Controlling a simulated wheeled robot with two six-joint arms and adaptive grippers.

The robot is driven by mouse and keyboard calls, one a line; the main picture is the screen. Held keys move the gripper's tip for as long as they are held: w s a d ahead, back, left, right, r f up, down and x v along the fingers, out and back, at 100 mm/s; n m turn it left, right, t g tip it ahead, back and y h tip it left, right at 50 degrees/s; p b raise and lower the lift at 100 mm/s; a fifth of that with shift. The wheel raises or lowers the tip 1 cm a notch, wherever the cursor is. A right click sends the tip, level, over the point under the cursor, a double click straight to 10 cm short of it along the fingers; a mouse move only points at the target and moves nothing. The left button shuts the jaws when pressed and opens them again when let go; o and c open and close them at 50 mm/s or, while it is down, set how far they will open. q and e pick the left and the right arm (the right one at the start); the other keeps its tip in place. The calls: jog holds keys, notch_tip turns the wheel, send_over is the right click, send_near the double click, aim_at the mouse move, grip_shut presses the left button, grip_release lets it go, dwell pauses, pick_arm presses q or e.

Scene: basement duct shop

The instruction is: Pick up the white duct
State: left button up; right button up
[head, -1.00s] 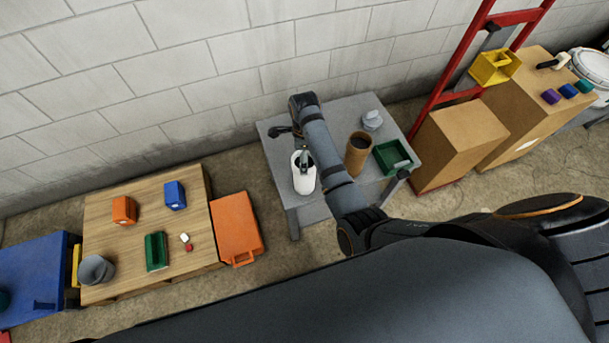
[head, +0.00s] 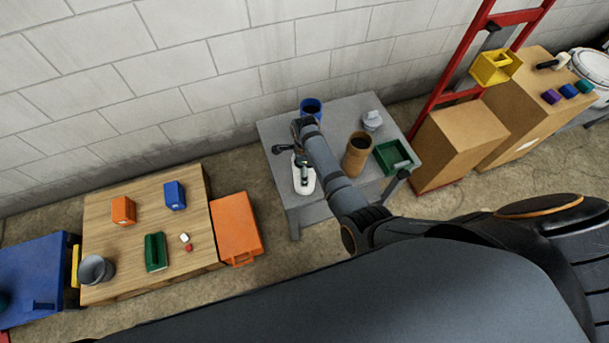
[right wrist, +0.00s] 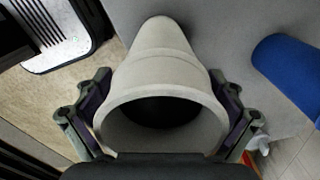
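The white duct (head: 304,182) stands on the grey table, its upper part partly covered by my right gripper (head: 303,167) in the head view. In the right wrist view the white duct (right wrist: 160,70) has its dark round opening facing the camera. The fingers of my right gripper (right wrist: 160,88) lie one on each side of it. They are spread wide, with a small gap showing at the left fingertip; contact on the right side is unclear. My left gripper is not in view.
The grey table (head: 283,192) also carries a blue duct (head: 311,106) behind the white one, a brown duct (head: 357,153), a grey fitting (head: 372,120) and a green tray (head: 393,156). A wooden table (head: 145,205) with small items stands left.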

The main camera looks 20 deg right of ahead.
jog(key=shift+s, duration=0.2)
jog(key=c, duration=1.4)
jog(key=shift+f, duration=0.1)
jog(key=shift+c, duration=0.3)
